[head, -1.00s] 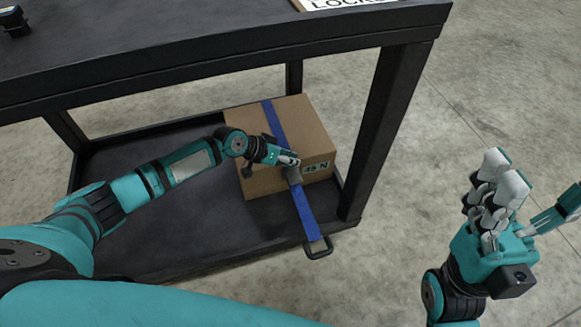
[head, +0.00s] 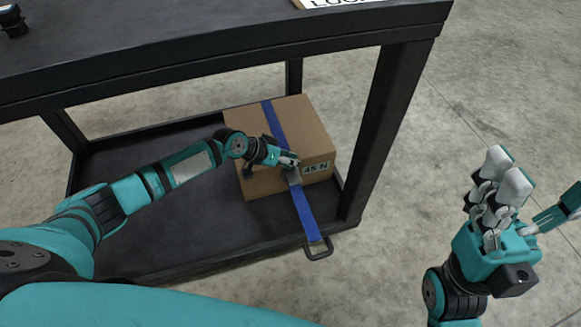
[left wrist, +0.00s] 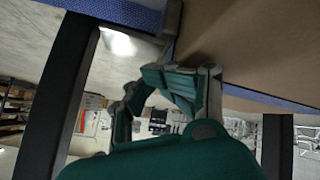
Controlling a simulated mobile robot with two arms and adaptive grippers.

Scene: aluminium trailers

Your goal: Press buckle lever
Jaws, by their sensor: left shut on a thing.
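A brown cardboard box (head: 252,179) sits on the lower shelf of a dark cart. A blue strap (head: 306,217) runs over its top and down its near side to a loop on the shelf edge. A small grey buckle (head: 293,176) sits on the strap at the box's near top edge. My left gripper (head: 289,160) is at the buckle, with its fingers closed in against it; they hide part of it and its lever. In the left wrist view, the fingers (left wrist: 180,85) are bent beside the box. My right gripper (head: 500,190) is open and empty, away from the box.
The cart's top shelf (head: 200,45) overhangs the box. A dark cart leg (head: 380,130) stands right of it. A metal loop (head: 319,250) projects from the lower shelf's front edge. Concrete floor at right is clear around my right arm.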

